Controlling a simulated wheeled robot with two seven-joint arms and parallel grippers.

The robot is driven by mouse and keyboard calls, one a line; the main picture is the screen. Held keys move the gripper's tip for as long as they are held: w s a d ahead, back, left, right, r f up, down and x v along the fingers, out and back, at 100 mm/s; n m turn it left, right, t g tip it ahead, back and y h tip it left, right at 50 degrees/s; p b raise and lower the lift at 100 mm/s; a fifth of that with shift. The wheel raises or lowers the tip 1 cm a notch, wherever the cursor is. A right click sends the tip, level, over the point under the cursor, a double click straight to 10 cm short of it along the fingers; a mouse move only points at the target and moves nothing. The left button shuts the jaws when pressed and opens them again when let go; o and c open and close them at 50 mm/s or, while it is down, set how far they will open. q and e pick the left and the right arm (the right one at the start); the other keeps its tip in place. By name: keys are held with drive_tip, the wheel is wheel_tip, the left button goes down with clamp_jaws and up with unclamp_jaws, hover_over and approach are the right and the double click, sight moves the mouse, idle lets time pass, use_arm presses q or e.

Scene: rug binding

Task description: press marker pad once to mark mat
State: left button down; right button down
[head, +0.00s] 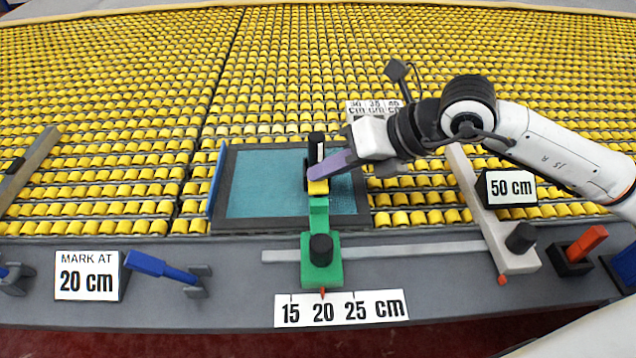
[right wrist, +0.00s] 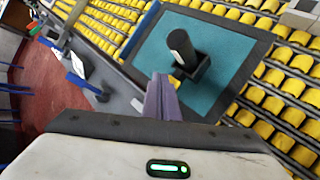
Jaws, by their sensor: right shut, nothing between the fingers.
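The teal mat (head: 262,185) with a dark border lies on the yellow roller bed; it also shows in the right wrist view (right wrist: 215,40). A green slide (head: 320,250) with a black knob sits on the grey rail, its red pointer at 20. Its arm reaches over the mat to a yellow block (head: 318,188) and a black upright post (head: 316,142), likely the marker pad. The post also shows in the right wrist view (right wrist: 181,48). My right gripper (head: 318,173) is shut and empty, its purple fingertips right by the block; contact is unclear. The mat under the block is hidden.
A "MARK AT 20 cm" sign (head: 87,275) and a blue-handled tool (head: 160,267) stand on the grey ledge at left. A white stop arm (head: 490,225) with a "50 cm" sign (head: 511,188) is at right, near an orange block (head: 586,243).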

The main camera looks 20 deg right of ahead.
drive_tip(key=shift+f+b, duration=0.8)
idle(0.7)
drive_tip(key=shift+r, duration=0.15)
drive_tip(key=shift+r+p, duration=0.7)
drive_tip(key=shift+r, duration=0.35)
drive_tip(key=shift+r+p, duration=1.55)
drive_tip(key=shift+r, duration=1)
